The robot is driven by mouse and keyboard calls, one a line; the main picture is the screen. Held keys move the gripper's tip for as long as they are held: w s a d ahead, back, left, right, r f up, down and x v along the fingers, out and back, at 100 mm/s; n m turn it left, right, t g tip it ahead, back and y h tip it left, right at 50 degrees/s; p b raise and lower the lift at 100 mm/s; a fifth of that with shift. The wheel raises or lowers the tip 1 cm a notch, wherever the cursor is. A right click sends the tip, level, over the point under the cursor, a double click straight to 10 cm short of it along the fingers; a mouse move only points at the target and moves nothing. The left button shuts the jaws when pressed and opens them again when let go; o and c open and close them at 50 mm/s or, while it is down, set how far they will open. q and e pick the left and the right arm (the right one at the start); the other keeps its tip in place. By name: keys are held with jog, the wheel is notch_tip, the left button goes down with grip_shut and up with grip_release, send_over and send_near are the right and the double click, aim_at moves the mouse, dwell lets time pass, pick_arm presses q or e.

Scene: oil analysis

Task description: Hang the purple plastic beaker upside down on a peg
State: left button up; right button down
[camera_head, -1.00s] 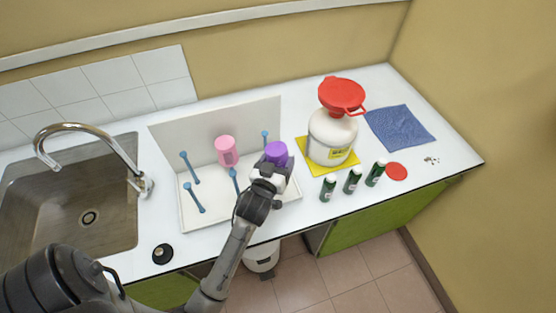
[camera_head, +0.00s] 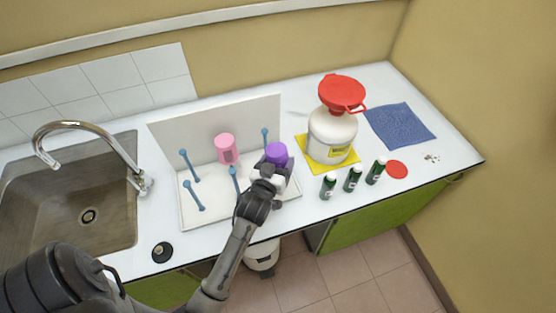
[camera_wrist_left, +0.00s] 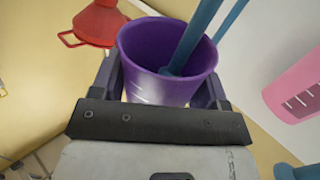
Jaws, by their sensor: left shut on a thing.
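The purple beaker (camera_head: 277,154) is held upside down over the right part of the white peg rack (camera_head: 188,210). My left gripper (camera_head: 271,168) is shut on it, with one finger on each side in the left wrist view (camera_wrist_left: 165,88). That view is turned over, so the beaker's mouth (camera_wrist_left: 172,50) appears at the top. A blue peg (camera_wrist_left: 190,42) reaches inside the mouth, and its tip appears close to the inner bottom. A second blue rod (camera_wrist_left: 232,14) shows beside it. My right gripper is in neither view.
A pink beaker (camera_head: 226,148) hangs on the rack to the left, among bare blue pegs (camera_head: 188,166). A white jug (camera_head: 331,138) with a red funnel (camera_head: 342,93) stands close on the right, with green bottles (camera_head: 352,179) before it. The sink (camera_head: 70,205) is at left.

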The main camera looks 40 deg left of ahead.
pick_arm(q)
notch_tip(320, 180, down, 3)
jog(key=shift+f+b, duration=0.2)
jog(key=shift+b, duration=0.7)
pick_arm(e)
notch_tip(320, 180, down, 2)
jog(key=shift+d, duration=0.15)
pick_arm(q)
jog(key=o, duration=1)
jog(key=shift+s+d, duration=0.1)
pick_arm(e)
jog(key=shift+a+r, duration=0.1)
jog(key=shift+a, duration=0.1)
